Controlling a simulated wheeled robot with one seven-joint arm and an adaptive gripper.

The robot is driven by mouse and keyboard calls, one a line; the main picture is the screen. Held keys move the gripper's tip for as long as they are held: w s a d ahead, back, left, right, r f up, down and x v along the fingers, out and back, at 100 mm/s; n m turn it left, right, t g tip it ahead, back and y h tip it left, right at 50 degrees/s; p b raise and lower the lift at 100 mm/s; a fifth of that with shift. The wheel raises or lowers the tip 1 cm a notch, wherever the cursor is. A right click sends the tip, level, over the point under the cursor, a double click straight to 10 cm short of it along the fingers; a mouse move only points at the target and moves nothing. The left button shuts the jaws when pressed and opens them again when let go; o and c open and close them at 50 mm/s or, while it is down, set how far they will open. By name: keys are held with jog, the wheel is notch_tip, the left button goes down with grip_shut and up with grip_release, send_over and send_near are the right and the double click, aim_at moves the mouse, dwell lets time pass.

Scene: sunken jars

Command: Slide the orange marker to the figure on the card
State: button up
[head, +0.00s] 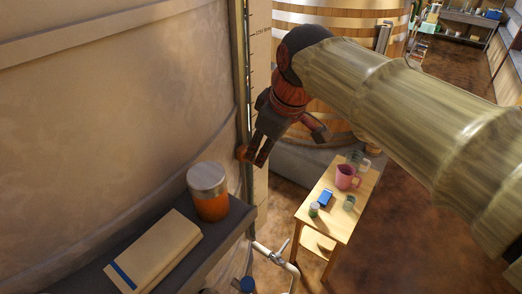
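The orange marker (241,153) is a small rounded piece on the upright gauge at the side of the large pale tank. The gauge scale (260,60) is a pale strip with dark ticks and small print near the top, too small to read surely. My gripper (289,146) is at the gauge. Its dark fingers are spread apart, with the left ones close beside the marker, partly covering the scale. I cannot tell whether they touch the marker. Nothing shows between the fingers. I cannot make out a card with a figure.
A dark shelf (226,246) at lower left holds an orange jar with a grey lid (208,192) and a cream book (155,252). A small wooden table (327,222) bears a pink mug (346,177) and small items. A pipe with a valve (279,255) stands below the gauge.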

jog(key=x, duration=0.5)
jog(key=shift+w+a+f+p, duration=0.1)
jog(key=shift+f+p, duration=0.2)
jog(key=shift+f, duration=0.05)
jog(key=shift+c, duration=1.4)
grip_shut()
